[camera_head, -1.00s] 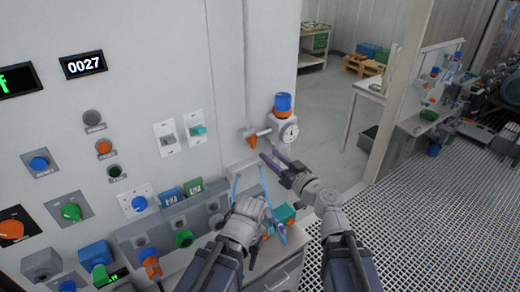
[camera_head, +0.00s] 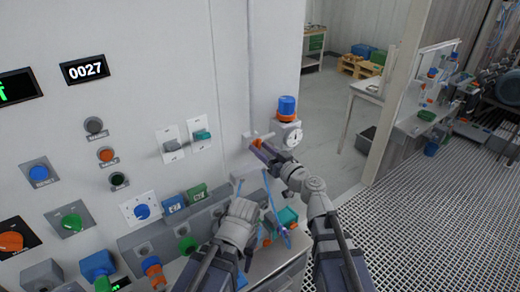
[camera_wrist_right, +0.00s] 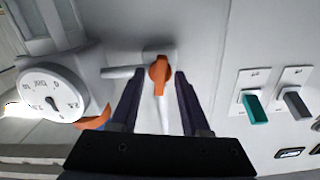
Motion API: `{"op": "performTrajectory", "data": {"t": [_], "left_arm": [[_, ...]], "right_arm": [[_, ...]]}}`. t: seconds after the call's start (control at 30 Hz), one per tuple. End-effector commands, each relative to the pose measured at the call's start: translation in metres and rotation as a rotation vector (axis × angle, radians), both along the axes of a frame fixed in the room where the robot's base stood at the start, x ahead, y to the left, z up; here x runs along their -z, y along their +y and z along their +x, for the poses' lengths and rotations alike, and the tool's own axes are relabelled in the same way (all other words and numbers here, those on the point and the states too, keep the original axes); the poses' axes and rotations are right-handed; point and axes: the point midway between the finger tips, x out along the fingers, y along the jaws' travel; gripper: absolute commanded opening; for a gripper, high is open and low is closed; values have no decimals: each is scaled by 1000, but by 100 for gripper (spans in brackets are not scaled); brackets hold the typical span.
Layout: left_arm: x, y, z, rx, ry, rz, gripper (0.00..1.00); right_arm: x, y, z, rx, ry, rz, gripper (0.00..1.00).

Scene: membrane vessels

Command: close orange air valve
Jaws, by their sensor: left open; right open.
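The orange air valve handle (camera_head: 257,143) sits on a pale pipe on the wall, left of the pressure gauge (camera_head: 292,137). In the right wrist view the orange handle (camera_wrist_right: 160,74) points roughly up and down in the picture, across the grey pipe (camera_wrist_right: 122,72). My right gripper (camera_head: 264,151) is open at the valve; its dark fingers partly cover it in the head view. In the wrist view its fingertips (camera_wrist_right: 159,75) stand on either side of the handle, with gaps showing. My left gripper (camera_head: 240,215) is open, lower down by the console; its fingertips are hard to make out.
A blue-capped regulator (camera_head: 287,105) stands above the gauge. A teal switch (camera_head: 201,135) and a grey switch (camera_head: 172,146) are on the wall to the left. Blue tubing (camera_head: 270,193) hangs below the valve, near both arms. Open floor lies to the right.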

Motion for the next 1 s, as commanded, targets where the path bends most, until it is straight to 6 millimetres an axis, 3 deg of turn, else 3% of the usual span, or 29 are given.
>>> {"op": "performTrajectory", "data": {"t": [0.07, 0.47, 1.0], "left_arm": [[0, 0, 0, 0, 0, 0, 50], [0, 0, 0, 0, 0, 0, 50], [0, 0, 0, 0, 0, 0, 50]], "right_arm": [[0, 0, 0, 0, 0, 0, 46], [0, 0, 0, 0, 0, 0, 1], [0, 0, 0, 0, 6, 9, 0]]}}
